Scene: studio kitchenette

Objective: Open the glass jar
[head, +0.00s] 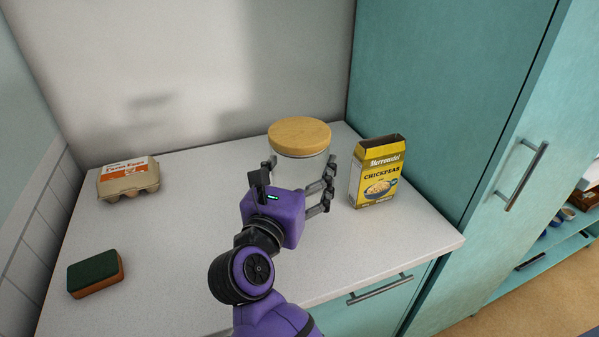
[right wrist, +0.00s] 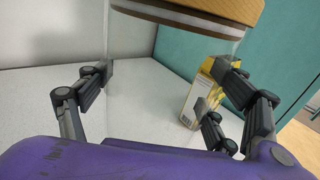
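The glass jar (head: 288,172) is clear, with a round wooden lid (head: 300,134) seated on top. It stands upright on the counter near the back right corner. My right gripper (head: 299,172) is low at the jar, with its fingers spread on both sides of the glass. In the right wrist view the lid (right wrist: 205,14) is at the top edge, above the fingers. The fingertips appear at or very near the glass; whether they press on it is unclear. My left gripper is not in view.
A yellow chickpeas box (head: 377,172) stands just right of the jar, close to the right fingers. An egg carton (head: 128,180) lies at the back left and a green-and-brown sponge (head: 95,274) at the front left. A tall teal cabinet (head: 440,90) borders the counter (head: 165,255) on the right.

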